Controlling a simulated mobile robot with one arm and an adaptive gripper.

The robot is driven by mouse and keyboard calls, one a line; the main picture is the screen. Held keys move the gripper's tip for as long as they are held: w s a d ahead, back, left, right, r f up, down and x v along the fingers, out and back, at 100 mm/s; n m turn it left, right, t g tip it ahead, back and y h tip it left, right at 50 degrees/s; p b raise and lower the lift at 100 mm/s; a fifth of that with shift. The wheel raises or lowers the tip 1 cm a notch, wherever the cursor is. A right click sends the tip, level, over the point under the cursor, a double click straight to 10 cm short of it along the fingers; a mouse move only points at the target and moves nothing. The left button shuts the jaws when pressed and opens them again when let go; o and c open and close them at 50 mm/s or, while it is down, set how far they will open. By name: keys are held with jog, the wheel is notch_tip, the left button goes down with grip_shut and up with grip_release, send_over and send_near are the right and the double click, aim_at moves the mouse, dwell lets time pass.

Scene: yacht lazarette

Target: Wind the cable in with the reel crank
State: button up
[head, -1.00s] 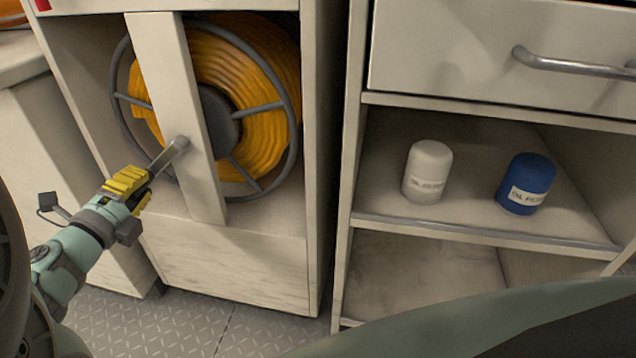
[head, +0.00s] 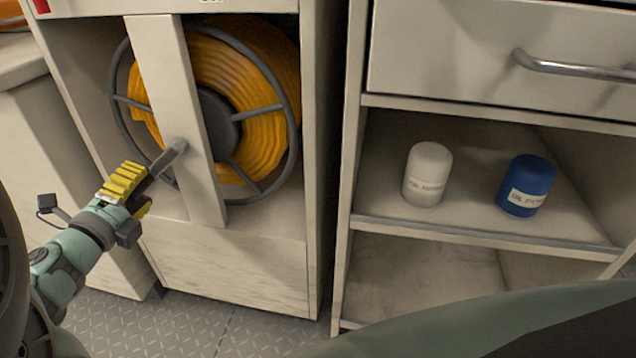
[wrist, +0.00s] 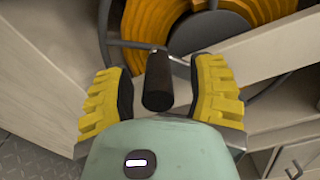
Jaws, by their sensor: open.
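The cable reel (head: 285,100) stands behind an upright slat in a cream cabinet, wound with orange cable (head: 263,152). Its crank (head: 175,150) sits on the front of the slat, and a dark handle points from it toward my gripper (head: 135,192). In the wrist view the dark crank handle (wrist: 157,82) lies between the two yellow-padded fingers of my gripper (wrist: 160,88). The fingers are open, with a visible gap on each side of the handle. Part of the reel is hidden by the slat.
To the right, an open shelf (head: 470,225) holds a white canister (head: 428,174) and a blue canister (head: 526,186). A drawer with a metal handle (head: 575,66) is above them. Clear diamond-plate floor (head: 190,325) shows below the reel cabinet.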

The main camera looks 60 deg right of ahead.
jog(key=v, duration=1.2)
